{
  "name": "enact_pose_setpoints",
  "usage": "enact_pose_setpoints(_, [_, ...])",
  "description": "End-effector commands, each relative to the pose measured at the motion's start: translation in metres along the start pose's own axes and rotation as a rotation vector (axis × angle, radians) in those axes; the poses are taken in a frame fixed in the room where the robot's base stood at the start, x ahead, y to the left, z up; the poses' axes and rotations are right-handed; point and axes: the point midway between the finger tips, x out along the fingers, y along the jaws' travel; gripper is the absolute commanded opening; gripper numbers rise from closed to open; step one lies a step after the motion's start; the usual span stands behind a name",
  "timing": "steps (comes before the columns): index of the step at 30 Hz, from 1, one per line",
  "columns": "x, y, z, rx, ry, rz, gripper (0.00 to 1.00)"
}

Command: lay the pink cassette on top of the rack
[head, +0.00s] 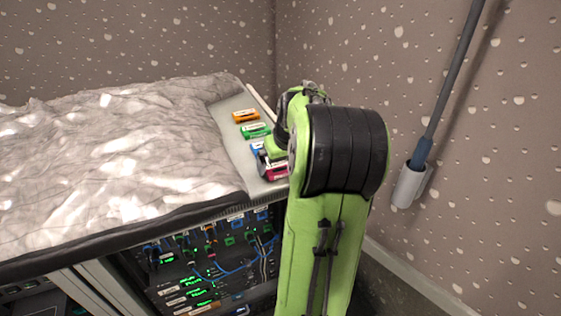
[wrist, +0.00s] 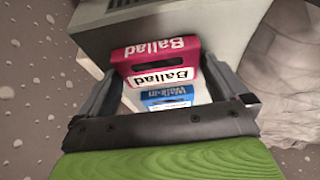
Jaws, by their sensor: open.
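The pink cassette (head: 277,173), labelled "Ballad", lies near the front end of a pale grey shelf strip on top of the rack (head: 215,255). It also shows in the wrist view (wrist: 158,58), between the two fingers. My gripper (wrist: 162,85) is open, with one finger on each side of the pink cassette. I cannot tell whether the fingers touch it. In the head view my arm hides part of the gripper and cassette.
A blue cassette (wrist: 167,97) labelled "Walk-in" sits right beside the pink one. A green cassette (head: 256,131) and an orange cassette (head: 246,116) lie farther back. A crumpled grey cover (head: 110,150) spreads over the left. A grey pole (head: 445,90) stands by the right wall.

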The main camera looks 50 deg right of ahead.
Motion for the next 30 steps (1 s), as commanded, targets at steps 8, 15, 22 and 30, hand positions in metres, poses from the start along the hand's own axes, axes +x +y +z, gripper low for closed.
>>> enact_pose_setpoints(8, [-0.062, 0.001, -0.003, 0.001, 0.005, 0.005, 1.00])
enact_pose_setpoints(15, [-0.114, 0.001, -0.002, 0.001, 0.002, 0.002, 1.00])
enact_pose_setpoints(22, [-0.123, 0.000, -0.001, 0.001, 0.000, 0.001, 1.00])
enact_pose_setpoints(30, [-0.139, -0.092, 0.015, -0.127, -0.002, -0.006, 1.00])
